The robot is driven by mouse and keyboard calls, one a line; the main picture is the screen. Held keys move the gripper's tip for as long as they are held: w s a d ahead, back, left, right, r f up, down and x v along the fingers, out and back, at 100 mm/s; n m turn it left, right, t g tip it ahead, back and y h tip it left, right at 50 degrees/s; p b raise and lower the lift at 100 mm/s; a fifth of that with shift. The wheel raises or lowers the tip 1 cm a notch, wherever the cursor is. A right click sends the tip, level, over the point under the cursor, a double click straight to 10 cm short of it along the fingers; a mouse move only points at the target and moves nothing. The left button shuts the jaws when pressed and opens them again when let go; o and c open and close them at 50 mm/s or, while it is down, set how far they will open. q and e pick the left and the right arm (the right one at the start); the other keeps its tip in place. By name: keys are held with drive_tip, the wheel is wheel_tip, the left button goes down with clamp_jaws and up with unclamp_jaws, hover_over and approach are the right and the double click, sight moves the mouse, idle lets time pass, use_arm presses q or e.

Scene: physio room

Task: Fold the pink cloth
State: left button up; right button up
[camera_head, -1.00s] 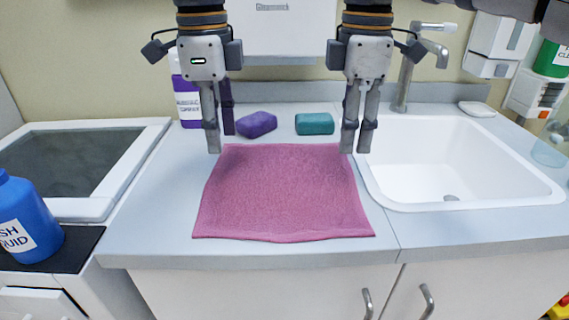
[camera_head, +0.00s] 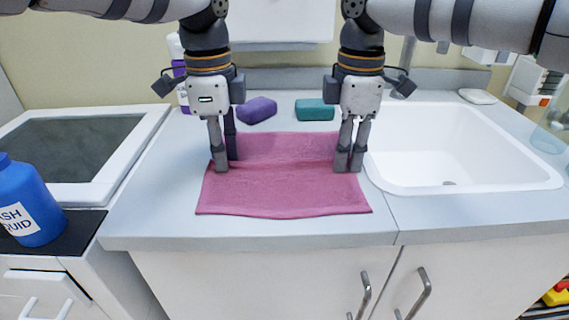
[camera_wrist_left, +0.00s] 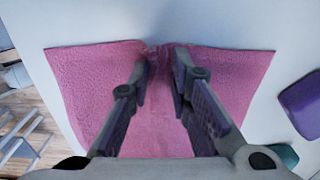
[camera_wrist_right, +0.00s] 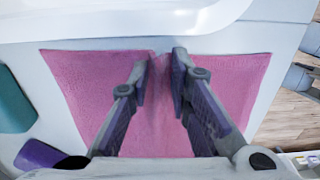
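The pink cloth (camera_head: 285,192) lies on the counter with a raised crease running across its middle, between my two grippers. My left gripper (camera_head: 224,163) is at the cloth's left edge, its fingers pinching a small bunch of cloth. The cloth also shows in the left wrist view (camera_wrist_left: 80,75), with its edge notched between the fingertips. My right gripper (camera_head: 349,160) is at the right edge, its fingers likewise closed on gathered cloth. The cloth shows again in the right wrist view (camera_wrist_right: 90,80).
A purple block (camera_head: 257,110) and a teal block (camera_head: 314,110) lie just behind the cloth. The white sink (camera_head: 470,150) is close on the right. A dark-bottomed basin (camera_head: 75,148) and a blue bottle (camera_head: 28,200) are on the left. The counter in front is clear.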

use_arm(q)
drive_tip(key=shift+f, duration=0.3)
clamp_jaws()
use_arm(e)
drive_tip(key=shift+f, duration=0.35)
clamp_jaws()
use_arm(q)
drive_tip(key=shift+s, duration=0.1)
drive_tip(key=shift+f, duration=0.1)
use_arm(e)
drive_tip(key=shift+f, duration=0.1)
